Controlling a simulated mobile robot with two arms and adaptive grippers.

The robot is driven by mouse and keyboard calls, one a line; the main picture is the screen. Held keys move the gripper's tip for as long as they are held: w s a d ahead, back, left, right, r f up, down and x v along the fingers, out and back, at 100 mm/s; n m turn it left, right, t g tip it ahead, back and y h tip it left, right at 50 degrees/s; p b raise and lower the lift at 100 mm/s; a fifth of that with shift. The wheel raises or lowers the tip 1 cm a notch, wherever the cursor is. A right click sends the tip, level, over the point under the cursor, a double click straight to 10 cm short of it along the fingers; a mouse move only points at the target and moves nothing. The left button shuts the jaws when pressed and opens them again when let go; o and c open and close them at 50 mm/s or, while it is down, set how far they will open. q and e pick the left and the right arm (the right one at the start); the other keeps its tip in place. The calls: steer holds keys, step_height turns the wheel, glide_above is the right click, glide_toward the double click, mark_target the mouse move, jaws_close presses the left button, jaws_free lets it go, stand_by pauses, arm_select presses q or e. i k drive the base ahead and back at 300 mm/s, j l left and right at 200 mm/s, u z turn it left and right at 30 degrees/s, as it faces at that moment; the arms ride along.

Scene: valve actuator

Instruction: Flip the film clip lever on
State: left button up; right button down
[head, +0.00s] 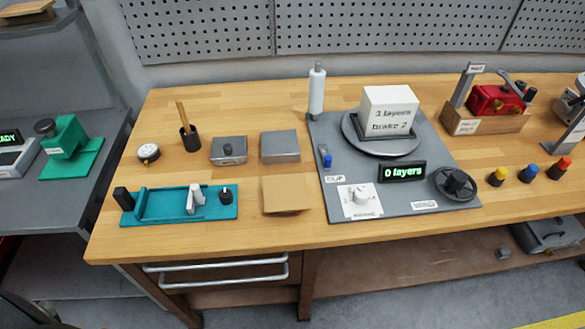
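A small blue lever (328,162) stands on the left part of the grey machine plate (325,205), just above a white label that seems to read "CLIP" (335,179). The lever looks upright; its exact setting is too small to tell. A white film roll (317,90) stands upright at the plate's back left corner. A white box (388,111) marked "3 layers brake 2" sits on the round turntable (352,133). The display (402,171) reads "0 layers" in green. Neither of my grippers is in view.
A white dial panel (359,200) and a black handwheel (455,184) are on the plate's front. A teal fixture (165,209), metal blocks (280,147) and a cardboard piece (287,194) lie to the left. Coloured knobs (528,172) stand right. The wooden table's (270,235) front strip is clear.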

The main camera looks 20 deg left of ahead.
mark_target(327, 160)
steer(key=k+j, duration=0.1)
steer(key=j, duration=0.85)
steer(key=k+j, duration=0.15)
steer(key=j, duration=0.35)
steer(key=k+j, duration=0.1)
steer(key=j, duration=0.35)
